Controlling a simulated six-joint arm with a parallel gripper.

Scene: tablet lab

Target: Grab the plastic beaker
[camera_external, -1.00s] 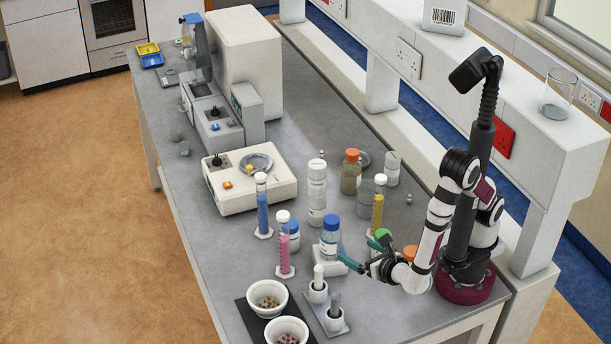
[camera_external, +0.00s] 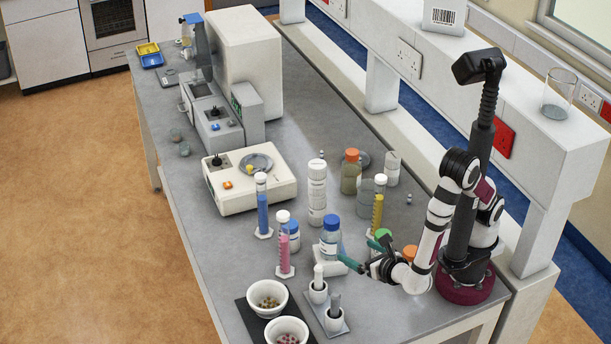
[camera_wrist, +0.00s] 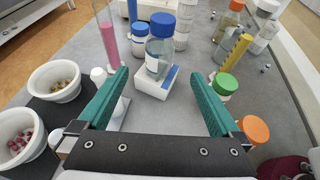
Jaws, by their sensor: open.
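A clear, empty beaker (camera_external: 557,95) stands upright on the white raised shelf at the upper right in the external view. I cannot tell whether it is plastic or glass. A greyish see-through vessel (camera_external: 365,199) stands on the bench behind the blue-capped bottle; its kind is unclear. My gripper (camera_external: 366,252) is low over the front of the bench, far below the shelf beaker. In the wrist view my gripper (camera_wrist: 160,75) is open and empty, its two teal fingers wide apart. The shelf beaker is not in the wrist view.
A blue-capped bottle (camera_wrist: 160,45) stands on a white block ahead between the fingers. A green-capped bottle (camera_wrist: 222,88) and an orange-capped one (camera_wrist: 252,130) are by the right finger. A pink cylinder (camera_wrist: 108,38) and white bowls (camera_wrist: 55,82) are left.

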